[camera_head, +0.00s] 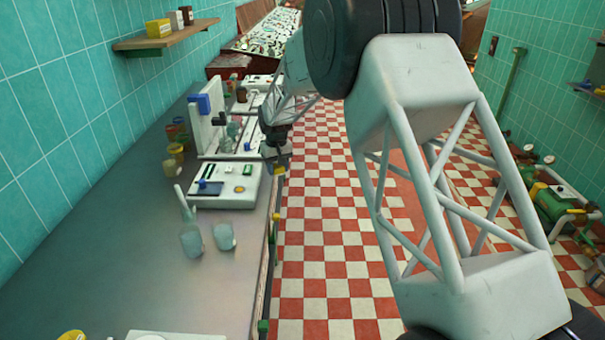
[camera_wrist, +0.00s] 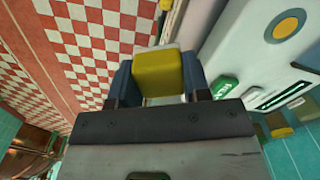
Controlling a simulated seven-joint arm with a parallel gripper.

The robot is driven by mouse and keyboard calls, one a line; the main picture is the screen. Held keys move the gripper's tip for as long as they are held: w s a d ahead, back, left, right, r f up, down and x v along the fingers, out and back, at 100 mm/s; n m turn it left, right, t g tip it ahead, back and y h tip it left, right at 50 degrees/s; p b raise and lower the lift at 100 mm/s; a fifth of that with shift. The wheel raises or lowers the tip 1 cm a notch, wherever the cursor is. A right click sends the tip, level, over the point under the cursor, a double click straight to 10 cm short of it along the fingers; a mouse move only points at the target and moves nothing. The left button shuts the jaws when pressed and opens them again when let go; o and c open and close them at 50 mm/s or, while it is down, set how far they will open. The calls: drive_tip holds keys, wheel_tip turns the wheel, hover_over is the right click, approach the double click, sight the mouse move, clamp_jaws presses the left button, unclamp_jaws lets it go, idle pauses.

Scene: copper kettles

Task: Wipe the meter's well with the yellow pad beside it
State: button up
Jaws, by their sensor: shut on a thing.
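My gripper (camera_wrist: 158,66) is shut on the yellow pad (camera_wrist: 158,78), with a blue finger on each side of it. In the head view my gripper (camera_head: 277,160) is at the right edge of the counter, beside the white meter (camera_head: 223,196). The meter is a flat white box with a dark blue patch, green parts and a round yellow-orange spot (camera_head: 240,189). In the wrist view the meter (camera_wrist: 245,55) is to the right of the pad and apart from it. I cannot tell whether the round spot is the well.
Two cloudy cups (camera_head: 192,242) (camera_head: 224,236) stand in front of the meter, one with a stick in it. A white upright stand (camera_head: 205,125) is behind the meter. Jars (camera_head: 175,152) stand at the left. The counter (camera_head: 130,240) is largely clear in front; checkered floor lies right.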

drive_tip(key=s+a+r+n, duration=0.2)
drive_tip(key=a+r, duration=0.1)
drive_tip(key=a, duration=0.3)
drive_tip(key=s+a+r+n, duration=0.2)
drive_tip(key=s+a, duration=0.1)
drive_tip(key=a, duration=0.3)
drive_tip(key=shift+s+a+r, duration=0.25)
drive_tip(key=shift+s+r, duration=0.1)
drive_tip(key=shift+r, duration=0.05)
drive_tip(key=shift+f, duration=0.15)
drive_tip(key=shift+f, duration=2.35)
drive_tip(key=r, duration=0.1)
drive_tip(key=a+r, duration=0.1)
drive_tip(key=r, duration=0.2)
drive_tip(key=shift+a, duration=0.3)
drive_tip(key=shift+f, duration=0.2)
